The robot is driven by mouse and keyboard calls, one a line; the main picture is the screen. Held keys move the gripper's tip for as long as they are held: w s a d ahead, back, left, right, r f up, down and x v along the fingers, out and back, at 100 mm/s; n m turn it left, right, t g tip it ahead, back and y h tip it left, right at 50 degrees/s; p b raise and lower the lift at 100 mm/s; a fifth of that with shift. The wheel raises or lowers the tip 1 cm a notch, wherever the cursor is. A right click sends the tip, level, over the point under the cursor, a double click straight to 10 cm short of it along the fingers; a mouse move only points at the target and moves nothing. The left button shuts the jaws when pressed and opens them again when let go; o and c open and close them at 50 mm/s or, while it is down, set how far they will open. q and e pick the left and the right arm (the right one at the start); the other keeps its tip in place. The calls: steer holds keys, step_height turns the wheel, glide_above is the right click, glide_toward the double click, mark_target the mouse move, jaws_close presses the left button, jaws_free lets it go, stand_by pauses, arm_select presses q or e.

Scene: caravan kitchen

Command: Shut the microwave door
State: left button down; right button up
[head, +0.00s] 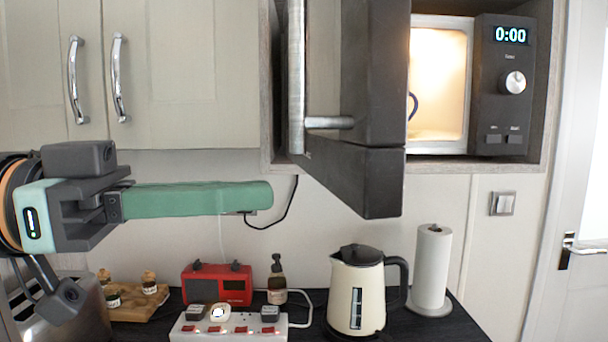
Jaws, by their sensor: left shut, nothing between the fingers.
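The microwave (503,85) sits in a wall niche at the upper right, its lit interior showing and its display reading 0:00. Its dark door (372,110) stands wide open, swung out toward me, with a vertical metal handle (297,80) on its left side. Part of a dark blue curved thing shows inside behind the door edge. My left gripper (268,195) comes in from the left with its green fingers shut and empty. It is below and to the left of the door, apart from it in the picture. My right gripper is not in view.
Below on the dark counter stand a cream kettle (357,290), a paper towel roll (431,268), a red radio (217,283), a brown bottle (277,280) and a white power strip (230,328). Closed cupboards (180,75) are at the upper left.

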mark_target(343, 191)
arm_select(q)
steer(key=d, duration=0.3)
steer(key=w+d+p, duration=0.1)
steer(key=d, duration=0.1)
steer(key=shift+d, duration=0.1)
stand_by(0.4)
